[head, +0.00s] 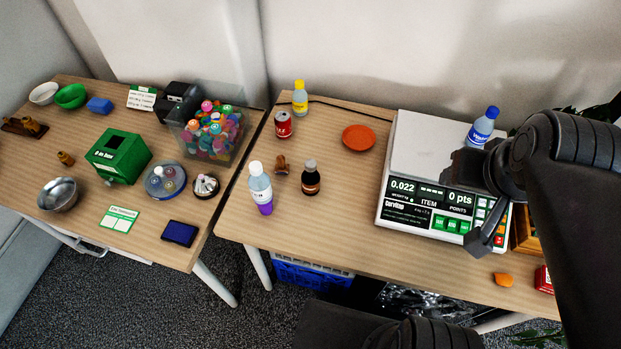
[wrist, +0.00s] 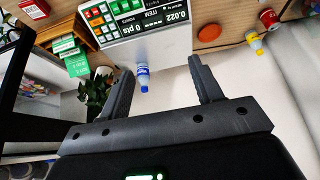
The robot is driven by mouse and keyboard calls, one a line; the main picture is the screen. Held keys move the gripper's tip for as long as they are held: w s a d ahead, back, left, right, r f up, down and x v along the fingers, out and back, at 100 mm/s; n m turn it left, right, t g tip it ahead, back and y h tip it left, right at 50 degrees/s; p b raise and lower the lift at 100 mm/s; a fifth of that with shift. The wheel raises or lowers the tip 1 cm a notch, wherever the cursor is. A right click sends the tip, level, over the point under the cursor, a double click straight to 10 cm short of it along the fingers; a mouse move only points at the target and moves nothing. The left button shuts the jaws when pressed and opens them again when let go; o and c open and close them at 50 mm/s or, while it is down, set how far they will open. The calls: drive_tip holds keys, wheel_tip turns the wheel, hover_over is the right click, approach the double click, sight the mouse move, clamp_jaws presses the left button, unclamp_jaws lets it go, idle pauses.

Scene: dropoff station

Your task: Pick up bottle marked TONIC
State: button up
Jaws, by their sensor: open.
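No TONIC label is readable in either view. A bottle with a yellow cap and label (head: 300,99) stands at the back of the table; it also shows at the upper right of the wrist view (wrist: 254,42). A clear bottle with a purple lower part (head: 261,187) and a dark brown bottle (head: 311,178) stand nearer the front. A blue-capped bottle with a blue label, seemingly reading Water (head: 482,130), stands behind the scale's right side; the wrist view shows it between the fingers, farther away (wrist: 142,78). My gripper (head: 477,204) is open and empty above the scale's right side (wrist: 160,70).
The checkout scale (head: 412,150) fills the table's right part. A red can (head: 283,125), an orange plate (head: 358,138) and a small brown object (head: 281,165) stand left of it. The left table holds bowls, a green box and a clear bin (head: 237,148).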

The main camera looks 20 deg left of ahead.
drive_tip(key=shift+c, duration=0.3)
drive_tip(key=w+a+f+n, duration=0.2)
drive_tip(key=w+a+f, duration=0.25)
drive_tip(key=w, duration=0.25)
drive_tip(key=n+g+y, duration=0.1)
drive_tip(key=n+y, duration=0.4)
drive_tip(key=n, duration=0.2)
approach(309, 168)
wheel_tip(309, 168, down, 2)
drive_tip(key=w+a, duration=0.1)
drive_tip(key=w, duration=0.1)
drive_tip(key=shift+d+x, duration=0.15)
drive_tip(key=shift+x, duration=2.55)
drive_tip(key=shift+d+x, duration=0.2)
drive_tip(key=shift+x, duration=2.55)
drive_tip(key=shift+f, duration=0.15)
drive_tip(key=shift+c, duration=0.4)
drive_tip(key=shift+s, duration=0.1)
drive_tip(key=c, duration=1.1)
